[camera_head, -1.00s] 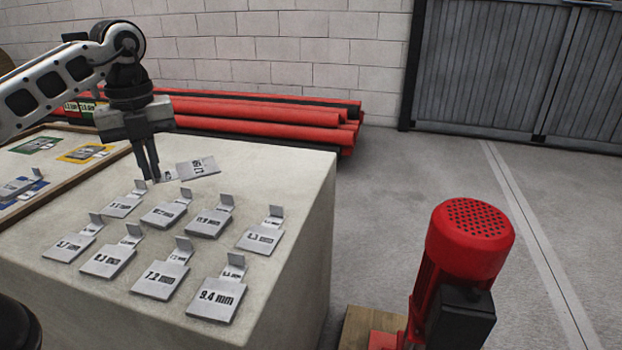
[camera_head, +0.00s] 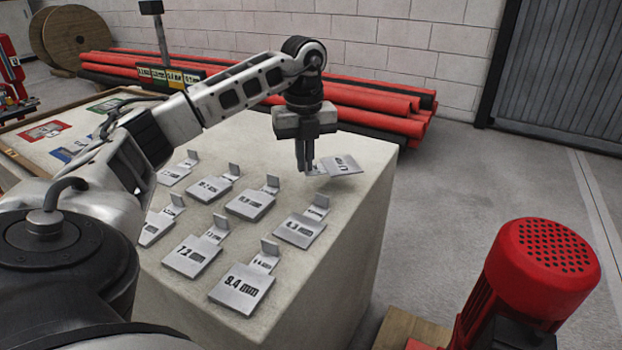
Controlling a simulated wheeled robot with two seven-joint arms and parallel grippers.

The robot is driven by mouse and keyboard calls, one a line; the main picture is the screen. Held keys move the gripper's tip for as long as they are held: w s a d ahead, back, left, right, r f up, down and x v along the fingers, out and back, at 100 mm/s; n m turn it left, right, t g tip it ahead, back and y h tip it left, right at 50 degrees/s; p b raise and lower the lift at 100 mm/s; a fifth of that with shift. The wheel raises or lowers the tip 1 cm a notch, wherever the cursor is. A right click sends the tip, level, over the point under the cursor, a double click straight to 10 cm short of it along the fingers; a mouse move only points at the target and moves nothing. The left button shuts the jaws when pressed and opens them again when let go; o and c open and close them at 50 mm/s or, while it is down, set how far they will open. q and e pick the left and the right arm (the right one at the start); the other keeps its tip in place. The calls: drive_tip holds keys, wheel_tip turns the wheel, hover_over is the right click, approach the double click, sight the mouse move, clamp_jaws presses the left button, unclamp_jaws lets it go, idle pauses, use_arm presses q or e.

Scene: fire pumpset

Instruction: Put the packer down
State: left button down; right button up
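My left gripper (camera_head: 304,168) points down over the back right part of the pale block's top (camera_head: 232,150). Its fingers are close together on the upright tab of a grey packer (camera_head: 342,165). The packer's flat plate sticks out to the right of the fingers, near the block's right edge. Its label is turned away and I cannot read it. I cannot tell whether the plate touches the block or hangs just above it. My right gripper is not in view.
Several other packers stand in rows in front, among them 9.4 mm (camera_head: 241,288) and 7.2 mm (camera_head: 191,257). A board with coloured squares (camera_head: 90,135) is at left. Red pipes (camera_head: 370,100) lie behind. A red motor (camera_head: 545,262) stands at front right.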

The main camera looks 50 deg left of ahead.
sight(311, 190)
use_arm(q)
drive_tip(key=shift+w+d+f, duration=0.2)
drive_tip(key=shift+w+f, duration=0.1)
drive_tip(key=shift+f, duration=0.1)
drive_tip(key=f, duration=0.1)
drive_tip(key=f+b, duration=0.1)
drive_tip(key=shift+w+d+f, duration=0.1)
drive_tip(key=shift+w+f, duration=0.15)
drive_tip(key=shift+f, duration=0.6)
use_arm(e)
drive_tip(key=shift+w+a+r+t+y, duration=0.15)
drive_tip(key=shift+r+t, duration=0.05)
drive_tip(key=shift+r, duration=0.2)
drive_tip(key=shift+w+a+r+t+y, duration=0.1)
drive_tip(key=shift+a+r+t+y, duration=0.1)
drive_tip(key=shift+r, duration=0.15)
use_arm(q)
drive_tip(key=c, duration=1.6)
unclamp_jaws()
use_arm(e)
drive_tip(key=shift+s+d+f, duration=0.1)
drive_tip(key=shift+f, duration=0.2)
